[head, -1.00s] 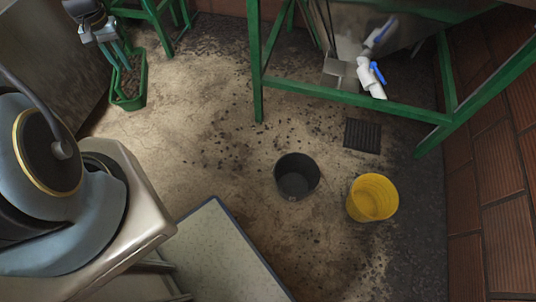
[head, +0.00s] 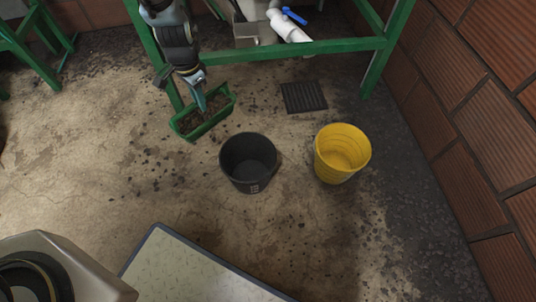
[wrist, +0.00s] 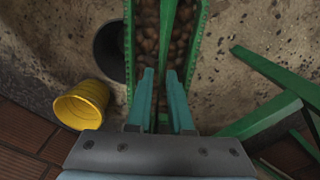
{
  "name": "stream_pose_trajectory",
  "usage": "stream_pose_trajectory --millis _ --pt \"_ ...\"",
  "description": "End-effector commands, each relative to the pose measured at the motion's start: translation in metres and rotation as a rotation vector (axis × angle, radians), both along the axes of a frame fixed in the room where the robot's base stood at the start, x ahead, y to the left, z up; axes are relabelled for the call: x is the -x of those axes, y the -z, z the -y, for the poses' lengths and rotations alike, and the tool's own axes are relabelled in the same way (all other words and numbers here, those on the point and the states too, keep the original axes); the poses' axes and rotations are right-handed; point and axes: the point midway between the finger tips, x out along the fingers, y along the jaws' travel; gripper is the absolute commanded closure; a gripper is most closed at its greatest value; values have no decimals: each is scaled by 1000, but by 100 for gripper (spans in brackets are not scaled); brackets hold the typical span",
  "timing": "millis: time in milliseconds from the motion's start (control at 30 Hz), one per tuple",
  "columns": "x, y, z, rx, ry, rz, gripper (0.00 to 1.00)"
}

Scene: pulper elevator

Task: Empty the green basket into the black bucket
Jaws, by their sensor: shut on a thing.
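The green basket (head: 226,109) is a long, narrow trough with brown lumps in it. My gripper (head: 200,103) is shut on it from above, at its middle, and holds it roughly level just behind and left of the black bucket. In the wrist view, my gripper (wrist: 164,88) grips a green bar that runs along the middle of the basket (wrist: 200,40). The black bucket (head: 235,180) stands upright on the floor, and its inside looks empty. It also shows in the wrist view (wrist: 105,50), partly hidden behind the basket.
A yellow bucket (head: 342,165) stands right of the black bucket, apart from it. A dark floor drain (head: 304,97) lies behind them. A green frame (head: 300,50) with a white pipe (head: 287,25) stands at the back. A brick wall (head: 460,130) bounds the right. A pale table top (head: 190,270) is in front.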

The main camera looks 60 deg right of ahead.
Motion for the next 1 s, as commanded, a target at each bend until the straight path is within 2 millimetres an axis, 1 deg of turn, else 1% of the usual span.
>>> stream_pose_trajectory --millis 33,67,100,167,200,300,400,500,600,667,833,1000 --pt "25 31 10 0 76 1 100" --pt "38 41 15 -1 117 1 100" --pt "56 54 21 0 171 1 100" --pt "82 73 29 0 252 2 100" --pt "99 85 33 1 304 2 100" --pt "139 111 40 1 424 4 100" --pt "171 131 44 2 518 4 100" --pt "193 143 45 3 585 5 100" --pt "205 149 45 4 623 5 100" --pt "208 150 45 5 632 1 100" --pt "205 147 45 24 631 -40 100" --pt "199 140 44 68 626 -121 100"
